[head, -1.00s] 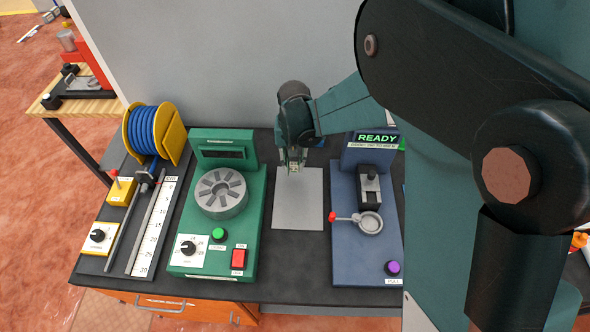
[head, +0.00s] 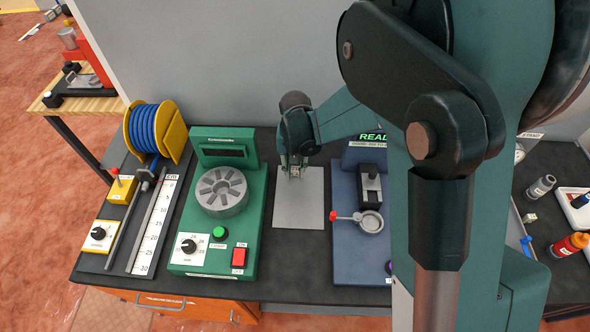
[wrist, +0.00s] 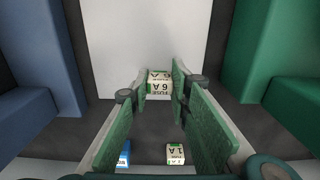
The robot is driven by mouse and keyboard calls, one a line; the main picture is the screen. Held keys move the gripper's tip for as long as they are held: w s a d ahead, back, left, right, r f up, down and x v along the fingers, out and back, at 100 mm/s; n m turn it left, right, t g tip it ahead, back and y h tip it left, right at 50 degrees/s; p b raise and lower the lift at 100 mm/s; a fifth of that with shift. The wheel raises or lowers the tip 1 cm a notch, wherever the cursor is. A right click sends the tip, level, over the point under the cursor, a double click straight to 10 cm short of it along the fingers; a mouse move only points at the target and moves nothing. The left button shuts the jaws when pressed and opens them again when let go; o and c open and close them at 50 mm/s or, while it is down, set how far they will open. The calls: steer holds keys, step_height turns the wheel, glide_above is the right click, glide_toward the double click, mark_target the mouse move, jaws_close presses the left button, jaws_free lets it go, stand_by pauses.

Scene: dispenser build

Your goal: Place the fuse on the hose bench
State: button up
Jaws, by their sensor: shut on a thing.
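My gripper (head: 292,170) is over the far edge of the grey plate on the bench. In the wrist view its green-padded fingers (wrist: 159,88) are shut on a small white fuse (wrist: 158,84) marked 6 A. The fuse is near the plate's edge; I cannot tell whether it touches the surface. The hose bench (head: 300,273) has a dark top, with a blue hose reel (head: 142,130) at the left and the grey plate (head: 298,205) between the green and blue machines. Another small fuse, marked 1 A (wrist: 175,154), lies on the dark surface in the wrist view.
The green machine (head: 254,215) stands left of the plate, the blue machine (head: 352,255) right of it. My arm hides part of the blue machine. A blue item (wrist: 124,153) lies near the 1 A fuse. A bench at the right holds bottles, one red (head: 570,245). The plate is mostly clear.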

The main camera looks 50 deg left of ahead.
mark_target(295, 169)
steer(key=shift+f, duration=0.2)
steer(key=o, duration=0.7)
steer(key=shift+r, duration=0.1)
steer(key=shift+o, duration=0.2)
steer(key=shift+r, duration=0.1)
step_height(295, 169, up, 12)
steer(key=shift+p, duration=0.3)
steer(key=shift+r, duration=0.1)
